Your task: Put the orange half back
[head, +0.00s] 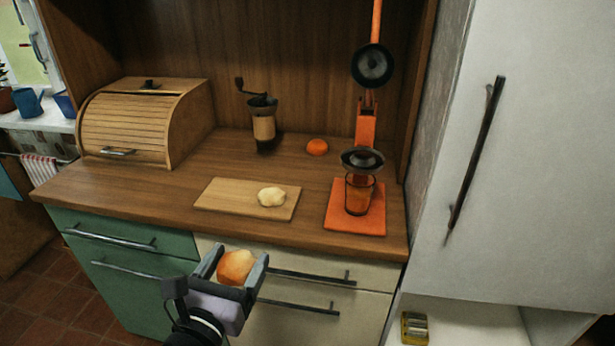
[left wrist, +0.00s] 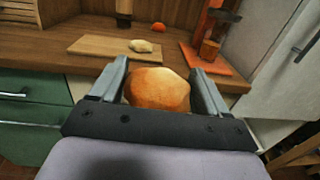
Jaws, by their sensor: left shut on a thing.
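My left gripper (head: 236,272) is shut on a rounded orange-tan piece (head: 236,266), held in front of the drawers, nearer to me than the counter. The piece also shows between the fingers in the left wrist view (left wrist: 158,89); I cannot tell for sure whether it is an orange half. A brighter orange, domed piece (head: 317,147), like an orange half with its round side up, lies at the back of the counter. A pale lumpy piece (head: 271,197) lies on the wooden cutting board (head: 222,198). My right gripper is not in view.
An orange lever press (head: 366,125) stands at the right, with a glass (head: 359,196) on its base (head: 372,222). A hand grinder (head: 264,125) and a wooden bread box (head: 150,125) stand behind. The counter (head: 130,190) is clear left of the board. A white cabinet (head: 525,150) bounds the right.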

